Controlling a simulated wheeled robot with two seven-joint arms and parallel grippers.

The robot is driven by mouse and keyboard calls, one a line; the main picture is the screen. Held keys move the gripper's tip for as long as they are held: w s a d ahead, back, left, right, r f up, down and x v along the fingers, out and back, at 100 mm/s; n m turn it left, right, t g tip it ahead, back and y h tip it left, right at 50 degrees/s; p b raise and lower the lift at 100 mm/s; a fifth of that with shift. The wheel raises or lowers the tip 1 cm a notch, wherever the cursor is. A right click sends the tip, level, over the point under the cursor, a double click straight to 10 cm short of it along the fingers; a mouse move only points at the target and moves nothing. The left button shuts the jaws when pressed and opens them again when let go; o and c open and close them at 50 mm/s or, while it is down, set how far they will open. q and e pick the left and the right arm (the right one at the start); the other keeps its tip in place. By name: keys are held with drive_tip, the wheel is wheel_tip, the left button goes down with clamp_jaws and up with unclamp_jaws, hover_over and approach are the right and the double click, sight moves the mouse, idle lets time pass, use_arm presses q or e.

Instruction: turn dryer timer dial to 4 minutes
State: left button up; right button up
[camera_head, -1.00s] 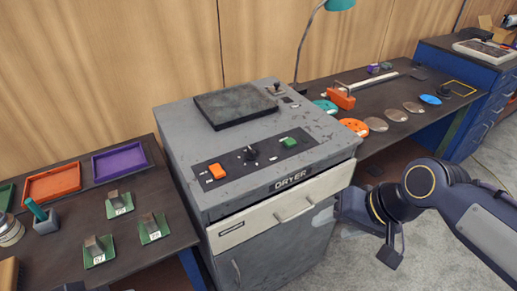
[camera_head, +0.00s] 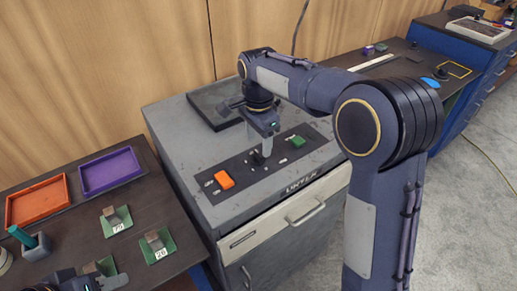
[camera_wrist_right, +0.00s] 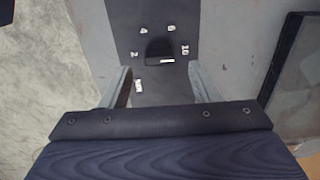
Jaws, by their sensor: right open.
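The dryer (camera_head: 165,135) is a grey machine with a dark control strip. Its black timer dial (camera_wrist_right: 160,49) shows in the right wrist view, with a pale mark along its near edge. White labels ring it: 2, 4 (camera_wrist_right: 144,30), 6, what looks like 10, and one like OFF. I cannot tell which label the dial points to. My right gripper (camera_head: 264,147) points down over the dial and partly hides it in the head view. In the right wrist view its open fingers (camera_wrist_right: 160,78) stand apart, either side of the dial's near side. My left gripper (camera_head: 95,283) is partly cut off at the bottom left.
An orange switch (camera_head: 224,180) and a green switch (camera_head: 297,141) flank the dial on the strip. A dark square plate (camera_head: 205,104) lies behind, partly covered by my arm. Orange and purple trays (camera_head: 110,170) and green-based blocks stand on the left bench.

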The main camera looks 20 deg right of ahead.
sight(259, 153)
drive_tip(key=shift+f, duration=1.8)
drive_tip(key=c, duration=1)
